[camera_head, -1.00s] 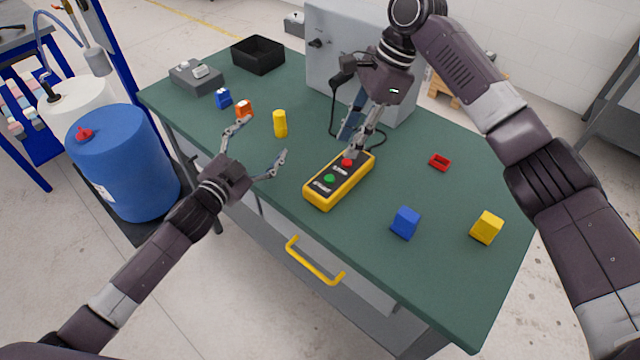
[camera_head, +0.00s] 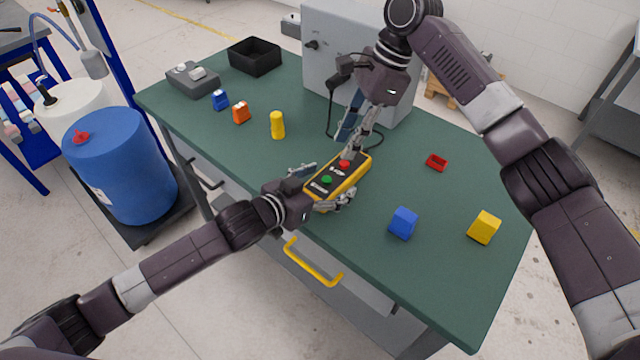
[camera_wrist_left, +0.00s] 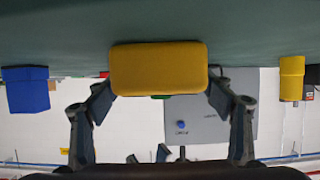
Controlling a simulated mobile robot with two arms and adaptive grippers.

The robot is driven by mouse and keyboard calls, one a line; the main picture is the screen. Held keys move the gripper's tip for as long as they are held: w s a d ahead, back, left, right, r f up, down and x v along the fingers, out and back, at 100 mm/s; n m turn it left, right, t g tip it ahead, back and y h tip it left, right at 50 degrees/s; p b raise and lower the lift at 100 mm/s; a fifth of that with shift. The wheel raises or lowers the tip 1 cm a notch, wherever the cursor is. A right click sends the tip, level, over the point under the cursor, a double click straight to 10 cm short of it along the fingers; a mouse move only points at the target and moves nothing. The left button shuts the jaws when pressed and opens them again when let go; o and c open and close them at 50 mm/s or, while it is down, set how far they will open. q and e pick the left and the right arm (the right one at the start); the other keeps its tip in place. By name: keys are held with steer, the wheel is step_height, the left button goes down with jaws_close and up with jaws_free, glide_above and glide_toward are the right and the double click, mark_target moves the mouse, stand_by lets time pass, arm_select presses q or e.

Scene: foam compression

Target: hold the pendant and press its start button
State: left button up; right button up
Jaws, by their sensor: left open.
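The yellow pendant (camera_head: 354,181) lies on the green table, with a green button (camera_head: 327,180) on its near half and a red button (camera_head: 344,164) on its far half. My left gripper (camera_head: 325,186) is open at the pendant's near end, one finger on each side. In the left wrist view the pendant's yellow end (camera_wrist_left: 158,69) sits between the spread fingers (camera_wrist_left: 160,92); I cannot tell if they touch it. My right gripper (camera_head: 361,130) points down behind the pendant's far end. Its fingertips are partly hidden, so its opening is unclear.
A grey cabinet (camera_head: 330,50) stands behind. The table's front edge runs under my left arm.

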mark_target(337, 177)
arm_select(q)
steer(key=shift+x, duration=1.9)
steer(key=c, duration=1.8)
steer(key=shift+c, duration=0.2)
arm_select(e)
jaws_close()
